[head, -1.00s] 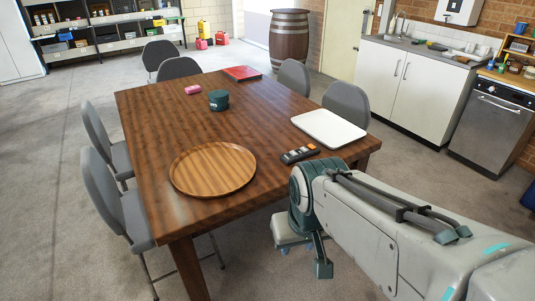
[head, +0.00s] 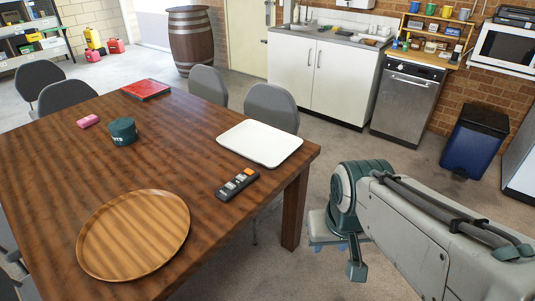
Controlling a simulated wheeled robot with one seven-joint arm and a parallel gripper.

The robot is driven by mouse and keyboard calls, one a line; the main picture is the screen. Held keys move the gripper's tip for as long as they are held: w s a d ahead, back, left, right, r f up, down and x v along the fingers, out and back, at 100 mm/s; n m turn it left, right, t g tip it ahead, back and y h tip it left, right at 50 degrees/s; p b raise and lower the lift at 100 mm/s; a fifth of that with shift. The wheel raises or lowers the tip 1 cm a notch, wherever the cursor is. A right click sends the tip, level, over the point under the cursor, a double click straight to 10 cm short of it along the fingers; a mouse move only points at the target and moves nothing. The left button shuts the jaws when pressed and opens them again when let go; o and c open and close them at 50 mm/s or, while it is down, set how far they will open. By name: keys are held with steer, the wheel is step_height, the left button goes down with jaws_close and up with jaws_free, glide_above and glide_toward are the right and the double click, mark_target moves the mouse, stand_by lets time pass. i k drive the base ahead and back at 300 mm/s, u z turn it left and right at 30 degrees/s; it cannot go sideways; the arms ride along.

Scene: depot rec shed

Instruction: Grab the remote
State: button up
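The remote (head: 237,184) is dark with orange and pale buttons. It lies flat on the brown wooden table (head: 60,160) near its right edge, just in front of a white tray (head: 260,143). My gripper (head: 354,262) hangs off the table to the right of the remote, over the floor and clear of it. Only part of the gripper shows below my arm, and I cannot tell how its fingers stand. I see nothing held in it.
A round wooden tray (head: 134,234) lies left of the remote. A dark green cap-like item (head: 122,131), a pink block (head: 88,121) and a red flat item (head: 146,89) are farther back. Grey chairs (head: 271,105) stand at the table's far side. Floor near my arm is clear.

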mark_target(224, 193)
steer(key=z, duration=0.05)
steer(key=i, duration=1.2)
steer(key=u, duration=0.5)
